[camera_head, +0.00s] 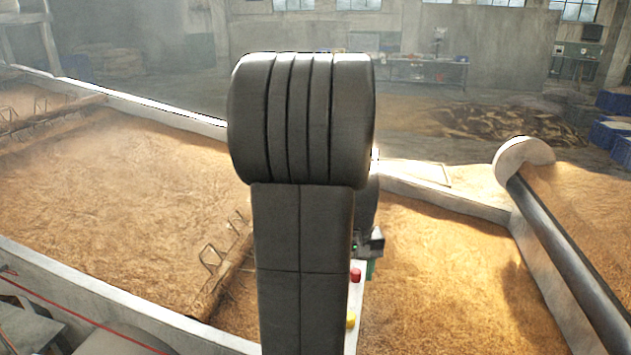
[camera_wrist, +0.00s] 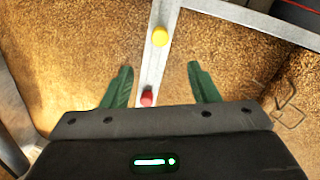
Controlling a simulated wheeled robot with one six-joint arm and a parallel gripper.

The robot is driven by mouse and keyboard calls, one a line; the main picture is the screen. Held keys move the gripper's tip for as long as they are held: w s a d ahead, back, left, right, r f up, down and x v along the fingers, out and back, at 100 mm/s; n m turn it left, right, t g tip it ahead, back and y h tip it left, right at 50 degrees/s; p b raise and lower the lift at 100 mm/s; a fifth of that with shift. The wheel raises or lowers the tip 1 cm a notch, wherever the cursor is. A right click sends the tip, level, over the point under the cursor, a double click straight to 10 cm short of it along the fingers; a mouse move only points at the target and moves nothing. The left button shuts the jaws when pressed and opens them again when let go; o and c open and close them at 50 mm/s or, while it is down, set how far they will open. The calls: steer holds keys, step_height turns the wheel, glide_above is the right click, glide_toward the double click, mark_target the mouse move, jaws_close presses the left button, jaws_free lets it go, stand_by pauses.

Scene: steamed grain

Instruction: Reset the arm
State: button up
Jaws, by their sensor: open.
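My arm stands upright in the middle of the head view and hides much of the scene behind it. My gripper shows in the wrist view (camera_wrist: 160,88) with two green fingers spread apart and nothing between them that it grips. Below it lies a pale divider ledge (camera_wrist: 152,72) with a red button (camera_wrist: 147,97) and a yellow button (camera_wrist: 160,36). In the head view the red button (camera_head: 355,275) and the yellow button (camera_head: 351,319) show just right of my arm. A small part of my gripper's green finger shows near them.
Wide bins of golden grain (camera_head: 130,180) lie on both sides, edged by pale walls. A dark roller (camera_head: 570,255) runs along the right bin. Wire loops on a wooden beam (camera_head: 220,275) stand left of my arm. A workbench (camera_head: 430,72) stands far back.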

step_height(320, 180, down, 13)
steer(key=shift+f, duration=0.1)
steer(key=shift+r+p, duration=0.4)
steer(key=shift+r, duration=0.2)
steer(key=shift+f, duration=0.15)
